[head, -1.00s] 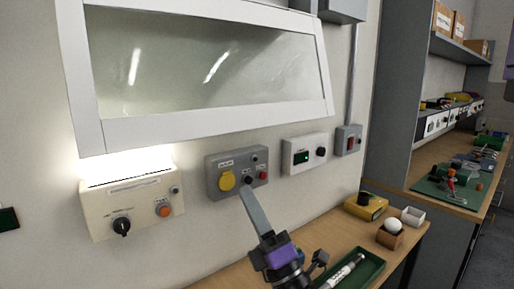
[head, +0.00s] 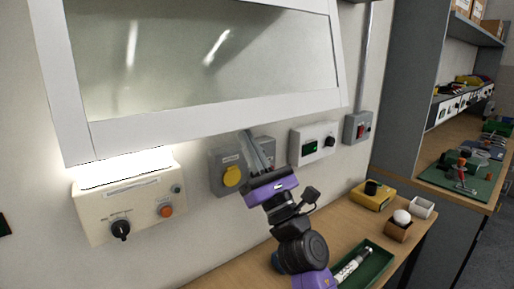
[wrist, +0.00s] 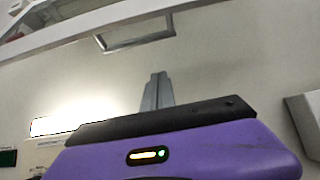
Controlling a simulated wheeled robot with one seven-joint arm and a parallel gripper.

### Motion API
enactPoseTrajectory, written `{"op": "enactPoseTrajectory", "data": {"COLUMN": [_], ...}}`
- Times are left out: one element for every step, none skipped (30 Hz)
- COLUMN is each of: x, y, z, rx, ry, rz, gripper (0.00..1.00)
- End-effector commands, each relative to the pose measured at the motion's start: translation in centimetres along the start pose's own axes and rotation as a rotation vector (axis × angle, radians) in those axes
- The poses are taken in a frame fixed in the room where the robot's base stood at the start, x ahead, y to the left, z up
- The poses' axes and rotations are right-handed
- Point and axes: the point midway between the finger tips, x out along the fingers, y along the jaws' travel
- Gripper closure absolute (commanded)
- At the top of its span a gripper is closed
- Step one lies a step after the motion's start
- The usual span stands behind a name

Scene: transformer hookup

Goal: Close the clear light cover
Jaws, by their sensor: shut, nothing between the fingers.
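The clear light cover (head: 205,60) is a large see-through panel in a white frame, filling the upper left of the head view. It leans out from the wall, with its lower white edge above the control boxes. In the wrist view its pale frame (wrist: 100,22) crosses the top. My gripper (head: 247,135) is shut and empty, its fingers pointing up just below the cover's lower edge. The fingers (wrist: 157,88) show upright in the wrist view, apparently apart from the frame. Whether the tips touch the cover is not clear in the head view.
A cream box with a black knob (head: 130,205) sits under a bright light. A grey box with a yellow button (head: 230,175) is partly behind my gripper. A white box (head: 314,143) and a red-switch box (head: 357,127) are to the right. A green tray (head: 375,262) lies on the bench.

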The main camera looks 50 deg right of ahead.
Motion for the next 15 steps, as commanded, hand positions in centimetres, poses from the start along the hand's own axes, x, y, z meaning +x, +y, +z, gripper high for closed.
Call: {"op": "enactPoseTrajectory", "data": {"x": [1.3, 1.8, 2.5, 2.9, 3.4, 4.0, 4.4, 3.9, 3.7, 3.5, 3.4, 3.3, 3.1, 3.0, 2.9], "y": [-0.1, -0.1, -0.1, -0.1, 0.0, 0.0, 0.0, -0.1, -0.1, -0.1, -0.1, -0.1, -0.1, -0.1, -0.1], "z": [0.3, 0.3, 0.3, 0.3, 0.3, 0.3, 0.3, 0.8, 1.3, 1.6, 2.0, 2.4, 2.6, 2.8, 3.1], "rx": [-0.001, -0.001, -0.001, -0.001, -0.001, -0.001, -0.001, -0.001, -0.001, 0.000, 0.000, 0.000, 0.000, 0.000, 0.000], "ry": [-0.001, -0.001, -0.001, 0.000, -0.001, -0.001, 0.000, 0.003, 0.002, 0.003, 0.002, 0.002, 0.002, 0.002, 0.002], "rz": [-0.001, -0.001, -0.001, -0.001, 0.000, 0.000, 0.000, -0.002, -0.002, -0.002, -0.002, -0.003, -0.003, -0.003, -0.002], "gripper": [1.00, 1.00, 1.00, 1.00, 1.00, 1.00, 1.00, 1.00, 1.00, 1.00, 1.00, 1.00, 1.00, 1.00, 1.00]}}
